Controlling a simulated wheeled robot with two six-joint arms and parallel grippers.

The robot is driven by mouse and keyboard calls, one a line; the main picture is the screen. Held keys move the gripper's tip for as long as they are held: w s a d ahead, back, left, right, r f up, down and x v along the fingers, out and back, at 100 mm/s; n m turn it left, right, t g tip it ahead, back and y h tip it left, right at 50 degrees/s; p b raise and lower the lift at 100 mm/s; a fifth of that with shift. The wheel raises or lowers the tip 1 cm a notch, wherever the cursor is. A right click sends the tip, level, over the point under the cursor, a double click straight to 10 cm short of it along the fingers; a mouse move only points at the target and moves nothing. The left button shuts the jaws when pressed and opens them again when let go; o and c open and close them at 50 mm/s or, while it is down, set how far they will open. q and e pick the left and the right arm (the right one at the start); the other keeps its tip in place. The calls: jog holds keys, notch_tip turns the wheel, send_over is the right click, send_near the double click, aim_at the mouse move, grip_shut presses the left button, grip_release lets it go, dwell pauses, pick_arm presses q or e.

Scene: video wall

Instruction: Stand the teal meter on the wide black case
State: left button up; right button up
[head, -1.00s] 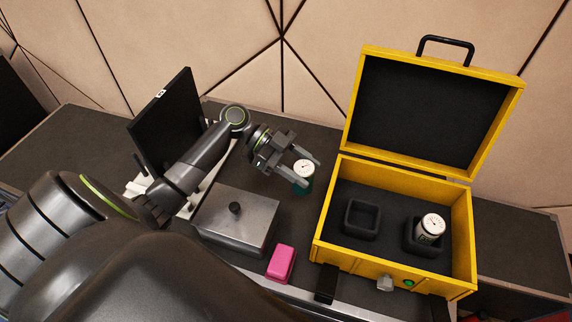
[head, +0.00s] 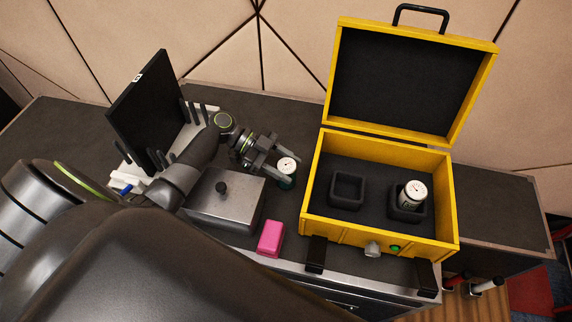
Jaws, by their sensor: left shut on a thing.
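The teal meter (head: 287,182) has a white round dial on top and looks upright. My left gripper (head: 280,160) is shut on it, with its fingers at the dial end. The meter is over the dark top of the wide black case (head: 283,112), between the metal box and the yellow case. I cannot tell whether its base touches that top. My right gripper is not in view.
An open yellow case (head: 380,236) with two black holders stands at right; a white meter (head: 412,192) sits in its right holder. A metal box (head: 225,205) with a knob, a pink block (head: 271,238) and a black panel (head: 150,110) stand nearby.

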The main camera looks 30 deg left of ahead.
pick_arm(q)
jog(key=o, duration=1.1)
jog(key=b+v, duration=0.3)
jog(key=v, duration=0.9)
jog(key=shift+r, duration=0.15)
